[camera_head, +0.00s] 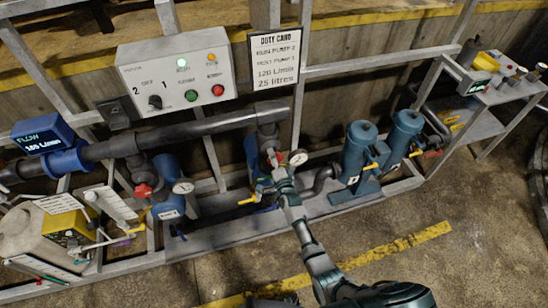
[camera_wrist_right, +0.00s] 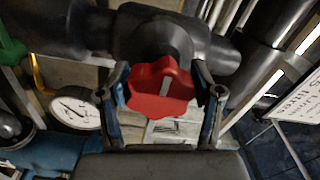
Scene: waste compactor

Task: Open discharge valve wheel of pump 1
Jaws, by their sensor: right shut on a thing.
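A red lobed valve wheel (camera_wrist_right: 160,88) sits on a dark pipe fitting in the right wrist view, with a pale stripe on its face. My right gripper (camera_wrist_right: 160,74) has one finger on each side of it and is shut on it. In the head view my right gripper (camera_head: 274,174) reaches the right-hand pump's riser, where the red wheel (camera_head: 271,157) is partly covered. Another red valve wheel (camera_head: 143,190) is on the left-hand riser, with nothing at it. No pump number is readable at the gripped wheel. My left gripper is not in view.
A pressure gauge (camera_head: 298,157) and a yellow lever (camera_head: 248,200) are close to my right gripper. A control box (camera_head: 177,75) and duty card (camera_head: 275,60) hang above. Blue filter housings (camera_head: 360,150) stand to the right. The floor in front is clear.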

